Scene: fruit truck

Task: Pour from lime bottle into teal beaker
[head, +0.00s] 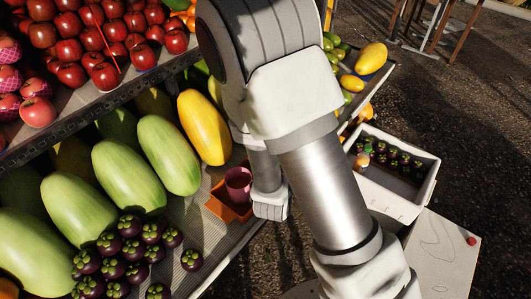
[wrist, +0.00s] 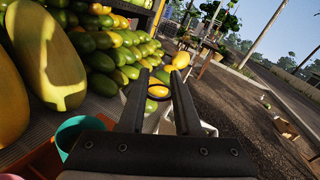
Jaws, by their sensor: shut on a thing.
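My gripper (wrist: 158,84) shows from behind in the wrist view. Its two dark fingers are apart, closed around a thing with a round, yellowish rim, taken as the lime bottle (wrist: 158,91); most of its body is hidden. In the wrist view the teal beaker (wrist: 78,128) stands at the lower left, just left of my gripper and partly cut off by it, with its open mouth up. In the head view my arm hides the gripper's fingers, the bottle and the beaker.
An orange tray (head: 219,208) holds a dark pink cup (head: 238,184) on the stall shelf. Large green and yellow melons (head: 168,155) and mangosteens (head: 138,250) lie to the left. A white crate (head: 408,205) with a small bottle (head: 363,158) and dark fruit stands right of my arm.

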